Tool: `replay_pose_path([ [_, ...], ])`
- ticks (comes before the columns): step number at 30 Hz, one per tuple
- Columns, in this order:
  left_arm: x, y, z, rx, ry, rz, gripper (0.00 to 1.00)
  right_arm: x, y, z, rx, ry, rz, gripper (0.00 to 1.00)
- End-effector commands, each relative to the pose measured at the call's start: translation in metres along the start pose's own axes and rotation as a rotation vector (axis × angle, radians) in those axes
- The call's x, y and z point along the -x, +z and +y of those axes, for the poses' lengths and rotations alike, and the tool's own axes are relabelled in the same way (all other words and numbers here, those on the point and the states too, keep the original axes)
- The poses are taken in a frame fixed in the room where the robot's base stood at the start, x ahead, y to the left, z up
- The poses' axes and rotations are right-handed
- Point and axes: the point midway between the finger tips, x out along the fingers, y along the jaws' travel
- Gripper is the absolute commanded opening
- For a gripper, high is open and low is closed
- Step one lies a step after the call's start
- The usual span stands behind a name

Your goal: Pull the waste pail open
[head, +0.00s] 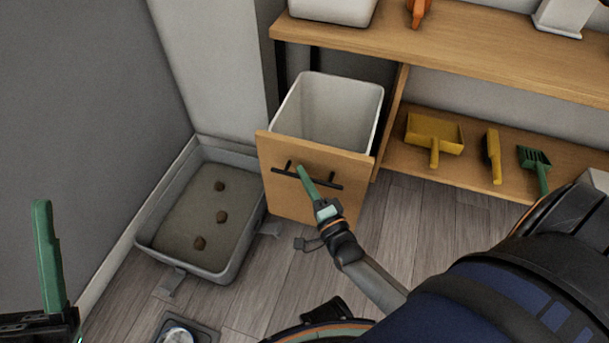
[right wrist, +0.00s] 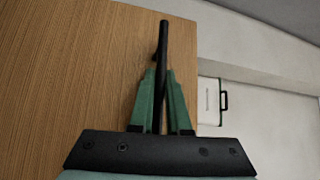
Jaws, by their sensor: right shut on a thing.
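The waste pail (head: 330,108) is an empty-looking white bin behind a wooden front panel (head: 278,200). It stands out from under the shelf unit, with its open top showing. A black bar handle (head: 330,184) crosses the panel. My right gripper (head: 306,181) is shut on the handle; in the right wrist view its green fingers (right wrist: 160,100) lie on either side of the black bar (right wrist: 164,50), close to the wooden panel (right wrist: 75,75). My left gripper (head: 48,255) shows only partly at the lower left, with one green finger upright, away from the pail.
A grey litter tray (head: 150,243) with several brown clumps lies on the floor left of the pail. A yellow dustpan (head: 434,130), a yellow tool (head: 493,157) and a green scoop (head: 535,158) lie on the lower shelf. Some floor (head: 400,215) before the shelf is clear.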

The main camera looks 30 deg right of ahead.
Motion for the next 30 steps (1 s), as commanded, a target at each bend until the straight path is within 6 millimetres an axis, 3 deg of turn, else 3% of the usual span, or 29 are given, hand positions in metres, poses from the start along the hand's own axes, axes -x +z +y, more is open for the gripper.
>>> replay_pose_path([
  [13,0.0,0.0001,0.0001,-0.001,0.001,-0.001,0.5,0.0004,-0.0005,0.0003,0.002,0.0,0.0,0.0],
  [14,0.0,0.0001,0.0001,-0.001,0.001,-0.001,0.5,0.0004,-0.0006,0.0003,0.002,0.0,0.0,0.16],
  [21,0.0,0.0002,0.0003,0.0,0.001,-0.002,0.5,0.0003,-0.0003,0.0002,0.001,0.0,0.0,0.43],
  [30,-0.0011,-0.0009,0.0002,0.001,0.002,-0.002,0.5,-0.0006,0.0,-0.0019,0.001,-0.001,0.0,0.45],
])
